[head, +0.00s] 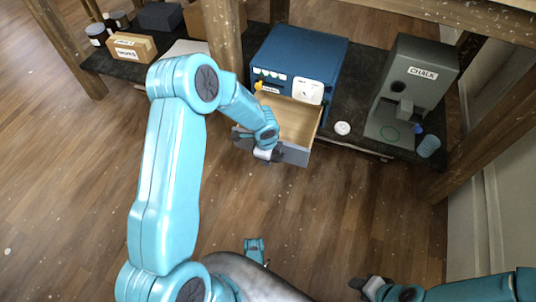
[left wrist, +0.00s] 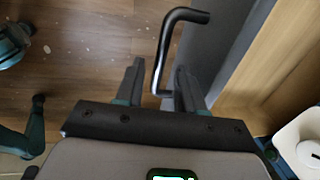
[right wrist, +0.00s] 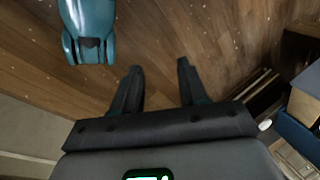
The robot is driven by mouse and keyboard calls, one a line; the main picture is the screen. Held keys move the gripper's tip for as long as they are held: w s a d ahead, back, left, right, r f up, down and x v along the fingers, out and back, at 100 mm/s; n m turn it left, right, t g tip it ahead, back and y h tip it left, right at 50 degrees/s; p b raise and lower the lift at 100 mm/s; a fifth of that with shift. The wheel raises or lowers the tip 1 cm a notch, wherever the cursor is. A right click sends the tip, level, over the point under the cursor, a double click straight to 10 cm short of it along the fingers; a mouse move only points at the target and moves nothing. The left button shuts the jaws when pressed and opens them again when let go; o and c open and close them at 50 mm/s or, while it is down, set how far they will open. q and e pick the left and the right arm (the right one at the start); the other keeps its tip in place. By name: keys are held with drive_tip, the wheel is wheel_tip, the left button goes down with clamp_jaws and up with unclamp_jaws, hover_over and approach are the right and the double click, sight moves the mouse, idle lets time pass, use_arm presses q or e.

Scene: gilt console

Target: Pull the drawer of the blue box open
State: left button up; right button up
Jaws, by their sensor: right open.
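The blue box (head: 316,52) stands on the dark shelf in the head view. Its drawer (head: 293,152) is pulled well out, with a grey front and a pale wooden inside. My left gripper (head: 262,154) is at the drawer front. In the left wrist view, the dark bent handle (left wrist: 165,40) passes between my left gripper's fingers (left wrist: 158,75), with gaps beside it; they are open around it. My right gripper (head: 368,284) is low at the right, away from the box. Its fingers (right wrist: 160,68) are apart and empty in the right wrist view.
A grey chalk dispenser (head: 417,68) stands right of the box, with a blue-grey cup (head: 429,146) and a white round piece (head: 342,128) near it. A labelled carton (head: 132,46) and jars (head: 97,35) are left. Wooden posts (head: 225,38) frame the shelf. Floor in front is clear.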

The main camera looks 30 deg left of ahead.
use_arm(q)
wheel_tip(320, 180, up, 16)
drive_tip(key=s+p, duration=0.2)
drive_tip(key=p, duration=0.5)
drive_tip(key=shift+s+d, duration=0.35)
drive_tip(key=shift+s, duration=0.05)
use_arm(e)
wheel_tip(320, 180, up, 7)
drive_tip(key=s+a, duration=0.1)
drive_tip(key=s, duration=0.1)
drive_tip(key=shift+a+n+g, duration=0.2)
drive_tip(key=shift+n+g, duration=0.1)
drive_tip(key=shift+g, duration=0.1)
use_arm(q)
drive_tip(key=s+d+f+n+g+h, duration=0.1)
drive_tip(key=s+d+f+n+h, duration=0.1)
drive_tip(key=s+d+f+n, duration=0.6)
drive_tip(key=s+d+f+n+g+h, duration=0.1)
drive_tip(key=s+d+f+n+h, duration=0.3)
drive_tip(key=s+d+n, duration=0.6)
wheel_tip(320, 180, up, 26)
drive_tip(key=y+p, duration=0.1)
drive_tip(key=p, duration=2.6)
drive_tip(key=shift+s+a+m, duration=0.35)
drive_tip(key=shift+a+m, duration=0.05)
drive_tip(key=shift+a, duration=0.05)
use_arm(e)
wheel_tip(320, 180, up, 27)
